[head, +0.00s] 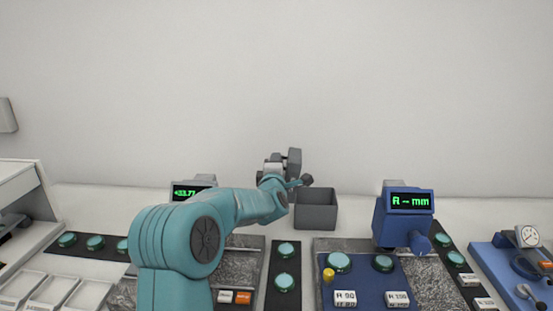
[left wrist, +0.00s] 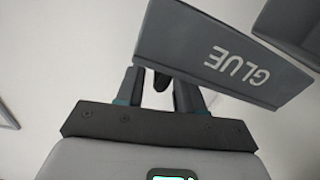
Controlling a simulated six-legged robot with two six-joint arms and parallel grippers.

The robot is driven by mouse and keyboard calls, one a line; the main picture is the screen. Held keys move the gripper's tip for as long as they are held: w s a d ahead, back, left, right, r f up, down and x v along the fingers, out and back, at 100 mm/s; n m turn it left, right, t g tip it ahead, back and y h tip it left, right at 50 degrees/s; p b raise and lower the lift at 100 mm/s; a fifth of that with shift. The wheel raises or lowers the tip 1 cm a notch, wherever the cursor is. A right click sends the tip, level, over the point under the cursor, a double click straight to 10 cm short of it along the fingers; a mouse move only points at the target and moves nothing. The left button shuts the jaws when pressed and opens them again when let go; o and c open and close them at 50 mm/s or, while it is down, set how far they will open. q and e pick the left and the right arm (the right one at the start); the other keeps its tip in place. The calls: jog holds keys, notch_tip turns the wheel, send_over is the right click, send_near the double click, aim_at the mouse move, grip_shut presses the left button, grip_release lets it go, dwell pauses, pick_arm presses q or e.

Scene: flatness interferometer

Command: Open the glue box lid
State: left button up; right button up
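The grey glue box (head: 316,216) stands at the back centre, its top uncovered and its inside showing dark. A grey panel, seemingly its lid (head: 294,160), stands steeply raised above the box's left side. In the left wrist view the panel marked GLUE (left wrist: 225,55) crosses in front of my fingertips. My left gripper (head: 272,175) is just left of the raised panel. In the wrist view its fingers (left wrist: 160,88) are apart, with a small dark piece and pale background between them. The panel hides the fingertips, so contact is unclear. My right gripper is in neither view.
A blue gauge (head: 405,218) with a lit display stands right of the box. A second display (head: 192,191) is behind my left arm. Several teal discs, labelled blocks and a yellow knob (head: 328,275) lie in front. White trays (head: 55,292) are at left.

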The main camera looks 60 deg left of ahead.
pick_arm(q)
jog(key=shift+x, duration=0.8)
jog(key=shift+w+a, duration=0.1)
jog(key=shift+a, duration=0.05)
jog(key=shift+c, duration=0.3)
grip_shut()
jog(key=s+b, duration=0.1)
jog(key=b, duration=0.2)
jog(key=s+a+f+n+b, duration=0.1)
jog(key=b, duration=0.2)
jog(key=shift+s+a+f+n+b, duration=0.1)
jog(key=shift+a+f+n+b, duration=0.1)
jog(key=shift+a+n+b, duration=0.15)
